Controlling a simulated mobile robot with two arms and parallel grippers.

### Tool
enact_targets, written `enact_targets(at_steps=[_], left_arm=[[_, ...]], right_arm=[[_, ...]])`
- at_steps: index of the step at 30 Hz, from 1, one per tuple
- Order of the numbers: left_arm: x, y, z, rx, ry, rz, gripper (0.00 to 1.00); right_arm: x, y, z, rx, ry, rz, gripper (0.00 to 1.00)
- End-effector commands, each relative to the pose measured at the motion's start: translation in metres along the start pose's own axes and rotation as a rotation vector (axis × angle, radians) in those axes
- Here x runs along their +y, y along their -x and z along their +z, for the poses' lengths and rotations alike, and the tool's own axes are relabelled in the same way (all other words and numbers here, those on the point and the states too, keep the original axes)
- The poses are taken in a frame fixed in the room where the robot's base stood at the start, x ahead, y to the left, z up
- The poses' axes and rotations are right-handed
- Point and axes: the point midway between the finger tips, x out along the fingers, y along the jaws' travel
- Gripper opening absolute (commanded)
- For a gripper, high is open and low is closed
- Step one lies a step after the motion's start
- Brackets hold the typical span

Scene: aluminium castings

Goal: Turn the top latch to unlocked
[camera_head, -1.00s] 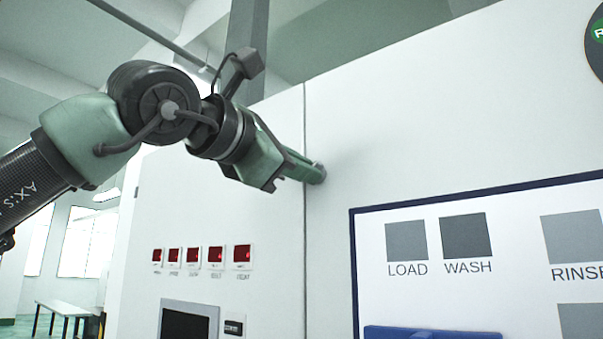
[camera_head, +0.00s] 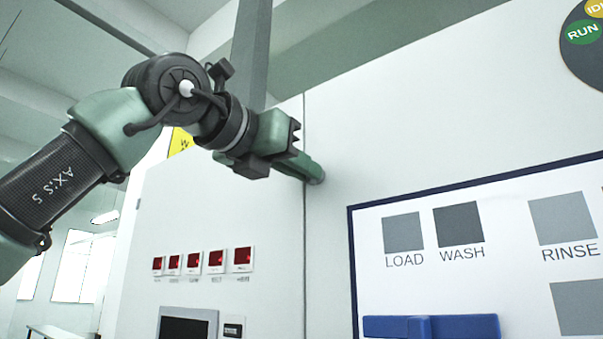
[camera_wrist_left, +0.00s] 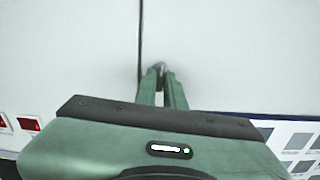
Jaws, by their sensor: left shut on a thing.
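My left gripper (camera_head: 312,174) reaches in from the left to the white cabinet front, just right of the vertical door seam. It is shut on the top latch (camera_wrist_left: 160,67), a small grey metal piece between the green fingertips in the left wrist view. In that view the fingers point straight at the panel and the seam runs up just left of them. Most of the latch is hidden by the fingers, so I cannot tell its angle. My right gripper is not in view.
Left of the seam are several red displays (camera_head: 200,262) and a dark screen (camera_head: 186,325). To the right is a blue-framed board (camera_head: 470,215) with grey squares and a blue bar (camera_head: 432,327). A round IDLE/RUN sign (camera_head: 584,42) is at top right. The panel around the latch is clear.

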Motion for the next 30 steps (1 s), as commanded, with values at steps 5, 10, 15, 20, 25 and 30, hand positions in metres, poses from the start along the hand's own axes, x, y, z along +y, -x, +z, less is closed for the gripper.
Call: enact_targets(at_steps=[5, 10, 15, 20, 25, 30], left_arm=[[0.0009, 0.0011, 0.0018, -0.006, 0.067, 0.001, 0.00], [0.0009, 0.0013, 0.0026, -0.007, 0.099, 0.001, 0.00], [0.0009, 0.0014, 0.0031, -0.008, 0.109, 0.001, 0.00], [0.0010, 0.0016, 0.0034, -0.009, 0.109, 0.001, 0.00], [0.0011, 0.0017, 0.0036, -0.009, 0.108, 0.001, 0.24], [0.0008, 0.0011, 0.0024, -0.006, 0.108, 0.001, 0.32]], right_arm=[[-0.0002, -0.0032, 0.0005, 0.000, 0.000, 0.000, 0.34], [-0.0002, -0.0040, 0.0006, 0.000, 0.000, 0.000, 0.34], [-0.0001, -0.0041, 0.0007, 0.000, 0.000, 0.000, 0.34], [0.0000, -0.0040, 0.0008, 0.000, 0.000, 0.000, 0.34], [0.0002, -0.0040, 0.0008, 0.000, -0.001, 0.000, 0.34], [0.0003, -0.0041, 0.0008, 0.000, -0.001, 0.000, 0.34]])
